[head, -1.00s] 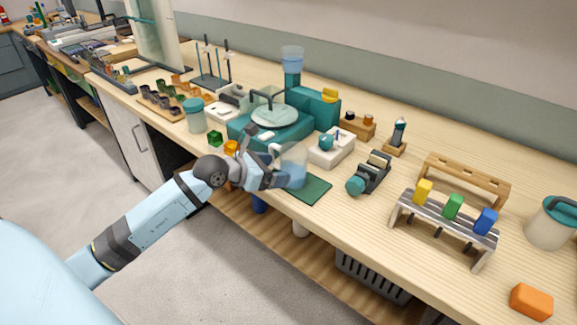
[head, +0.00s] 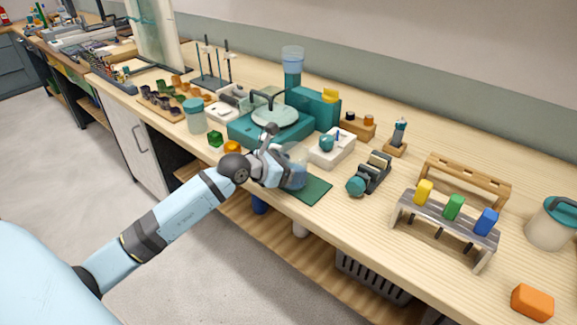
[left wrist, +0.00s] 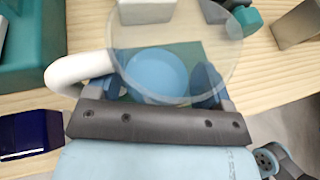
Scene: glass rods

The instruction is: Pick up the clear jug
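The clear jug (left wrist: 176,48) has a wide see-through rim, blue in its lower part, and a white handle (left wrist: 75,71) on its left in the left wrist view. In the head view the jug (head: 299,153) stands at the dark green mat (head: 313,191) near the bench's front edge, mostly hidden by my left gripper (head: 288,177). In the left wrist view my left gripper (left wrist: 157,87) has its fingers apart, one on each side of the jug's lower part. I cannot make out firm contact. My right gripper is not in view.
A teal device with a round plate (head: 274,116) stands behind and left of the jug. A white box (head: 331,150) is close behind it. A dark teal-ended tool (head: 369,175) lies to the right. The bench front between mat and slotted rack (head: 445,228) is clear.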

